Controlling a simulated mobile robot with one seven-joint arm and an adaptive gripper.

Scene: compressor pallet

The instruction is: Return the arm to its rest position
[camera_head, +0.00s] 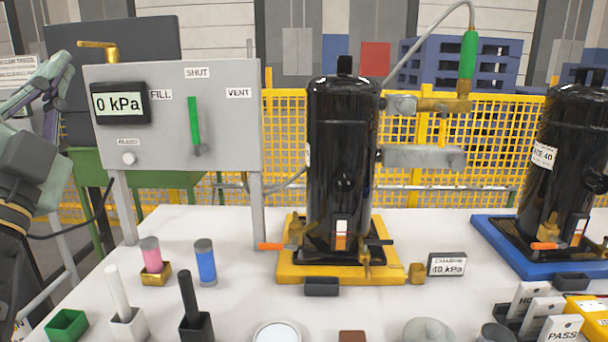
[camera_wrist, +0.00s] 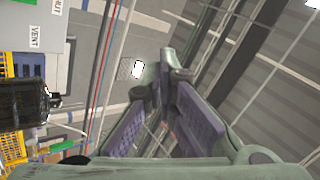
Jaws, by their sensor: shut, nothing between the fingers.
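My gripper (camera_wrist: 165,88) shows in the wrist view with its fingers drawn together and nothing between them. It points up toward the ceiling and the far wall, touching nothing. In the head view my arm (camera_head: 28,165) is folded up at the left edge, left of the grey gauge panel (camera_head: 228,120) and clear of the table. Part of the arm is cut off by the picture edge. The panel reads 0 kPa, and its green lever (camera_head: 194,120) stands upright under the SHUT label.
A black compressor (camera_head: 340,150) stands on a yellow base (camera_head: 300,272); another (camera_head: 570,150) stands on a blue base (camera_head: 490,232) at right. Cylinders, small holders and cards sit on the white table (camera_head: 225,305). A yellow mesh fence (camera_head: 495,130) runs behind.

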